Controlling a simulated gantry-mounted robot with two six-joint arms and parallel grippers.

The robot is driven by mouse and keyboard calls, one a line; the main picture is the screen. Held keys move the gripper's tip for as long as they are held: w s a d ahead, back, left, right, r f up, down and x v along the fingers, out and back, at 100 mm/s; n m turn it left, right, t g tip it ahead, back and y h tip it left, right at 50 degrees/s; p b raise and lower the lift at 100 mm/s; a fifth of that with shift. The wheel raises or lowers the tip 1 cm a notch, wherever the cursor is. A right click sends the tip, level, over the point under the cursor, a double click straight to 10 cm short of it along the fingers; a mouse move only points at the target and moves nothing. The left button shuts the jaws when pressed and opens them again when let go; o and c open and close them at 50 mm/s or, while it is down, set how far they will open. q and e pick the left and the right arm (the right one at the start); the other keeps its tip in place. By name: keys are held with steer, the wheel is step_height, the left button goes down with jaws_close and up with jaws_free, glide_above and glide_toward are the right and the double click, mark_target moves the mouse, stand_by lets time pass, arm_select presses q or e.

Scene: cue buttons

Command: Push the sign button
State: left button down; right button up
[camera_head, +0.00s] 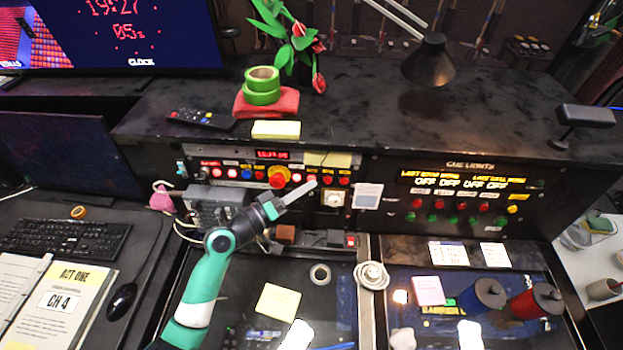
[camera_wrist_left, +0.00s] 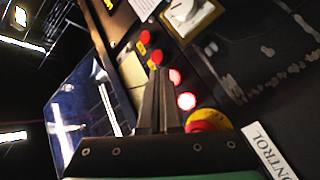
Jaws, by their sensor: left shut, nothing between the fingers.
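The left console panel carries a row of small buttons, including a blue one (camera_head: 247,173) and a large red knob on a yellow collar (camera_head: 278,177). Right of the knob are a lit pale button (camera_head: 296,177) and red buttons (camera_head: 343,180). Labels are too small to read, so I cannot tell which is the sign button. My left gripper (camera_head: 312,186) is shut and empty, its tips in front of the row right of the knob. In the left wrist view, the fingers (camera_wrist_left: 159,82) point toward a red button (camera_wrist_left: 155,57), beside a lit button (camera_wrist_left: 187,101); contact cannot be told.
Right is the cue lights panel (camera_head: 470,190) with red and green buttons. A desk lamp (camera_head: 428,62), green tape rolls (camera_head: 262,86) and a remote (camera_head: 202,118) stand on the shelf above.

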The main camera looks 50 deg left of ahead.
arm_select(q)
steer(key=s+d+p, duration=0.1)
steer(key=s+d, duration=0.1)
steer(key=s+d+r+p, duration=0.1)
steer(key=s, duration=0.1)
steer(key=shift+s+d, duration=0.15)
steer(key=shift+d, duration=0.2)
stand_by(0.3)
